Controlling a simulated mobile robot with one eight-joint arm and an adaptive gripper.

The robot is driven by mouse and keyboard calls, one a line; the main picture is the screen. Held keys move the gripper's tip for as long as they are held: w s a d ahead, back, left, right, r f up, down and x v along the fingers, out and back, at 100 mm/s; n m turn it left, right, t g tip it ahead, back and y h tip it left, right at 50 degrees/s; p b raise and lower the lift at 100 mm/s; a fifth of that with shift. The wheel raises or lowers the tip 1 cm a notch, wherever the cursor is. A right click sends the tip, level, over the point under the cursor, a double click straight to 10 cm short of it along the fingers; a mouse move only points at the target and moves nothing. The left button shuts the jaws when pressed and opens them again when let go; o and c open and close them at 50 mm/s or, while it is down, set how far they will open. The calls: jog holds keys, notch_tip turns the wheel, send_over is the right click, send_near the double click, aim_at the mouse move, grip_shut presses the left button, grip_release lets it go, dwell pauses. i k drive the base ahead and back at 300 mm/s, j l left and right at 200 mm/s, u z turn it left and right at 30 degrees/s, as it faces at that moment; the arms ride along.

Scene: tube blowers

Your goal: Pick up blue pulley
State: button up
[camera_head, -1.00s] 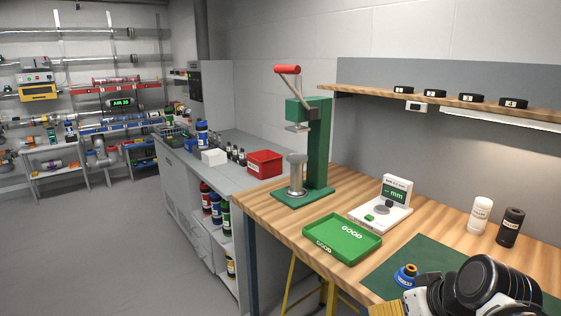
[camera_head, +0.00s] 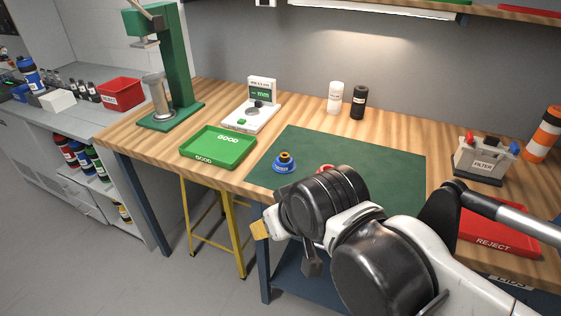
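The blue pulley (camera_head: 284,164) stands on the green mat (camera_head: 380,165), near the mat's left edge. It has a wide blue base with a white label and a dark and brassy top. My arm reaches in from the lower right. My gripper (camera_head: 285,242) is low at the front edge of the table, in front of the pulley and apart from it. The black arm joint hides most of the gripper, so its fingers do not show clearly. A small red thing (camera_head: 325,169) on the mat is mostly hidden behind the arm.
A green GOOD tray (camera_head: 218,147) lies left of the mat. Behind it are a gauge (camera_head: 252,110) and a green press (camera_head: 178,60). White (camera_head: 335,97) and black (camera_head: 358,102) bottles stand behind the mat. A FILTER box (camera_head: 484,160) and red REJECT tray (camera_head: 500,236) are at right.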

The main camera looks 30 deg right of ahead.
aim_at(289, 167)
jog(key=i+j+z, duration=0.25)
jog(key=j+z, duration=0.2)
jog(key=j, duration=0.2)
jog(key=i+j+z, duration=0.2)
jog(key=j+z, duration=0.25)
jog(key=j, duration=0.2)
jog(key=j+z, duration=0.45)
jog(key=j, duration=0.3)
jog(key=j+z, duration=0.45)
jog(key=j, duration=0.3)
